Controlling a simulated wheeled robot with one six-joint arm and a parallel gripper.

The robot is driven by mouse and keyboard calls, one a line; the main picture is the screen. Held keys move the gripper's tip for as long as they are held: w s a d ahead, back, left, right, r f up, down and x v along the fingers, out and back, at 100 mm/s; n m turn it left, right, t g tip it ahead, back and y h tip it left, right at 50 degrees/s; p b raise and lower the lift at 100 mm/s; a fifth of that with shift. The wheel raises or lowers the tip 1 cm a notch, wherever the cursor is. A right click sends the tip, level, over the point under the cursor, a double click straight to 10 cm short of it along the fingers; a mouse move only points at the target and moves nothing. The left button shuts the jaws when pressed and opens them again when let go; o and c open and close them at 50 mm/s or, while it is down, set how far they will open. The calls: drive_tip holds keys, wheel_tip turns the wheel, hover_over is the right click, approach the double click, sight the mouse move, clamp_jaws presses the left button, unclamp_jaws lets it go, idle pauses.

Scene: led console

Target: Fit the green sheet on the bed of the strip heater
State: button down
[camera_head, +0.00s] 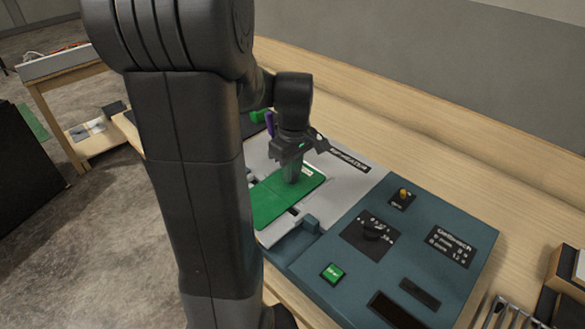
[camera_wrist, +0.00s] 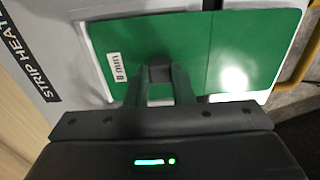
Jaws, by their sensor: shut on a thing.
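The green sheet (camera_head: 270,207) is a flat rectangle with a small white label, level over the light grey bed of the strip heater (camera_head: 343,185). My gripper (camera_head: 292,176) is above the sheet, with its fingers closed on a small dark grip near the sheet's middle. The wrist view shows the green sheet (camera_wrist: 255,45) spread beyond the fingertips (camera_wrist: 160,76) and covering part of a dark slot in the bed. The "STRIP HEATER" lettering (camera_wrist: 22,62) lies to its left there. I cannot tell whether the sheet rests flat on the bed or hovers slightly.
A teal control panel (camera_head: 400,250) with a black dial (camera_head: 374,232), a yellow-topped switch (camera_head: 403,197) and a green button (camera_head: 332,273) adjoins the bed. A small block (camera_head: 311,224) stands by the sheet's near right corner. A metal rack (camera_head: 505,315) is at the lower right.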

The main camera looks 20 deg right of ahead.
drive_tip(key=c, duration=1.2)
unclamp_jaws()
drive_tip(key=shift+o, duration=0.2)
wheel_tip(320, 180, up, 14)
drive_tip(key=shift+s, duration=0.25)
drive_tip(key=shift+d+f, duration=0.1)
drive_tip(key=shift+f, duration=0.05)
drive_tip(key=f, duration=1.3)
drive_tip(key=shift+w+f, duration=0.2)
drive_tip(key=shift+f, duration=0.1)
drive_tip(key=shift+r, duration=0.1)
